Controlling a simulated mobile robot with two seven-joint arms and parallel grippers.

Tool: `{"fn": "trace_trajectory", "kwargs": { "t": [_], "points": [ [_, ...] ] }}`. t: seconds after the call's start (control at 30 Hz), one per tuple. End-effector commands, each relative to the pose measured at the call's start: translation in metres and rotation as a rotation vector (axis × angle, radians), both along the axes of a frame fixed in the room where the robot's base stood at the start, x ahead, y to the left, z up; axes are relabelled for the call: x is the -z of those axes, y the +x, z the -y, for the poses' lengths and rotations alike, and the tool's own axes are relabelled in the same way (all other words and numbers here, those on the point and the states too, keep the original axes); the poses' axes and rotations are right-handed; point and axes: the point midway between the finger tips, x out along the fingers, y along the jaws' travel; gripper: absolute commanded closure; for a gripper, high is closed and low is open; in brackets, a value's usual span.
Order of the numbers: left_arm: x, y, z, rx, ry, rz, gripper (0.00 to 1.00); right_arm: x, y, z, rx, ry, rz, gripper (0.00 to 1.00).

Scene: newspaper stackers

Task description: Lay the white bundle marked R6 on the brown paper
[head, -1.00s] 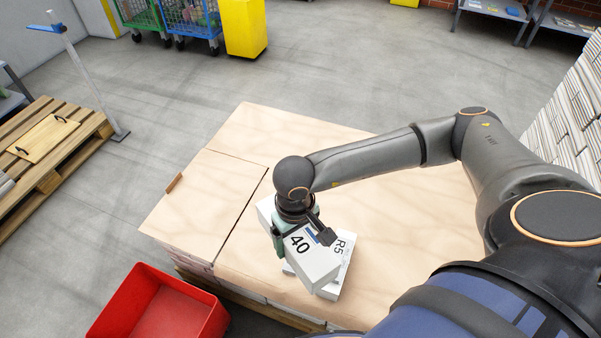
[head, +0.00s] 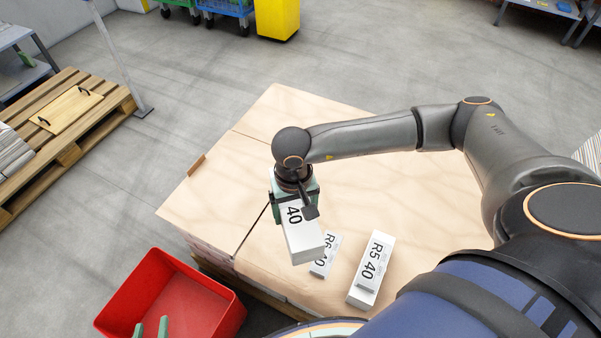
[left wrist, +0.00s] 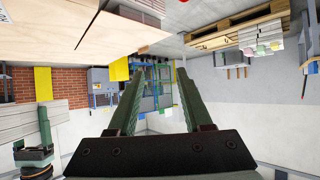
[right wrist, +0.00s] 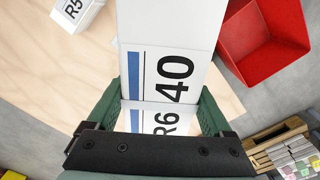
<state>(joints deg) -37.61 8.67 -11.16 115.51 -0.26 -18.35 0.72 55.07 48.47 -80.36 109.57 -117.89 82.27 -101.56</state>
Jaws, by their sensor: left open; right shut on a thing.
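My right gripper (head: 295,205) is shut on a white bundle (head: 303,238). The bundle's label reads R6 40 in the right wrist view (right wrist: 170,75); only the 40 shows in the head view. It hangs tilted above the brown paper (head: 420,210), which covers a low stack. A white bundle marked R5 40 (head: 368,275) lies on the paper to the right. Between them lies a smaller-looking white bundle (head: 323,262), its mark apparently R6 40, partly hidden by the held one. My left gripper (head: 150,329) is open and empty near the red crate; its fingers also show in the left wrist view (left wrist: 158,80).
The red crate (head: 228,318) stands on the floor at the stack's front left. A small brown block (head: 196,164) sits at the paper's left edge. A wooden pallet (head: 70,150) is at far left. The paper behind and right of the gripper is clear.

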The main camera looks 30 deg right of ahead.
Motion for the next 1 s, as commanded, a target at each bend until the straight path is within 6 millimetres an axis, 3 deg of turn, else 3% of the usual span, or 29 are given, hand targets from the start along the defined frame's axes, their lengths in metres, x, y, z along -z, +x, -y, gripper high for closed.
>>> {"fn": "trace_trajectory", "kwargs": {
  "t": [0.03, 0.6, 1.0],
  "points": [
    [0.010, 0.005, 0.001, 0.005, 0.001, 0.027, 0.50, 0.017, 0.007, 0.000, 0.037, 0.002, 0.007, 1.00],
    [0.016, 0.041, 0.011, 0.048, 0.000, 0.310, 0.50, 0.114, 0.056, 0.010, 0.464, 0.005, 0.010, 1.00],
    [0.012, 0.050, 0.016, 0.073, -0.003, 0.463, 0.50, 0.160, 0.081, 0.015, 0.699, 0.015, 0.005, 1.00]
  ]
}}
